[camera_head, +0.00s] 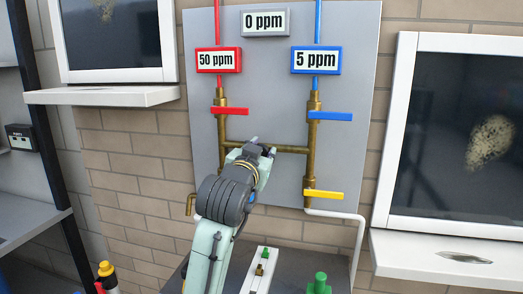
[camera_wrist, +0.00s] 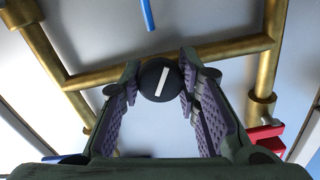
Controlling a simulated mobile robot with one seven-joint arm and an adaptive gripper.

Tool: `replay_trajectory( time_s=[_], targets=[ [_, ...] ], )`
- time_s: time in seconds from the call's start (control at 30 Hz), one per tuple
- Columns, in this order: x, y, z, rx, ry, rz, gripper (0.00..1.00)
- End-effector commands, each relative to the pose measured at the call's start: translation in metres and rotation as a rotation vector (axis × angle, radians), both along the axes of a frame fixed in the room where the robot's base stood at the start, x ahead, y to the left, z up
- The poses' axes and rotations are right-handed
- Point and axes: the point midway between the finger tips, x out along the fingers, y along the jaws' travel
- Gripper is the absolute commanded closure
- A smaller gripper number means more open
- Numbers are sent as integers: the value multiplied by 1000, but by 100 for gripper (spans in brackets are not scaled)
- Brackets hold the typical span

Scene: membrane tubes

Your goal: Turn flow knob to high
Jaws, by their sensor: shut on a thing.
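The flow knob (camera_wrist: 158,80) is a round black knob with a white pointer line, seen in the wrist view between my fingertips. Its white line stands nearly upright in that view, with the top leaning slightly right. My gripper (camera_wrist: 160,72) is closed around the knob, one padded finger on each side. In the head view, my gripper (camera_head: 262,158) is at the middle of the grey panel (camera_head: 350,100), near the brass cross pipe (camera_head: 290,149). The knob is hidden behind it there. No readable flow markings show.
A red lever (camera_head: 230,111), a blue lever (camera_head: 330,115) and a yellow lever (camera_head: 323,194) sit on the brass pipes around my gripper. Signs read 50 ppm (camera_head: 217,60), 5 ppm (camera_head: 316,60) and 0 ppm (camera_head: 265,21). A green-topped object (camera_head: 318,284) stands below.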

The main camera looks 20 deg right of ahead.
Motion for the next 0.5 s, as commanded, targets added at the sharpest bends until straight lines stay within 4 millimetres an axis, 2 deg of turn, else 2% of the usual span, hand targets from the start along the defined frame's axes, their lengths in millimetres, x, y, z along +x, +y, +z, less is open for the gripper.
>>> replay_trajectory(
  time_s=[0.43, 0.47, 0.5],
  targets=[
    [0, 0, -1, -9, 8, 0, 98],
    [0, 0, -1, -9, 8, 0, 69],
    [0, 0, -1, -9, 7, 0, 67]
  ],
)
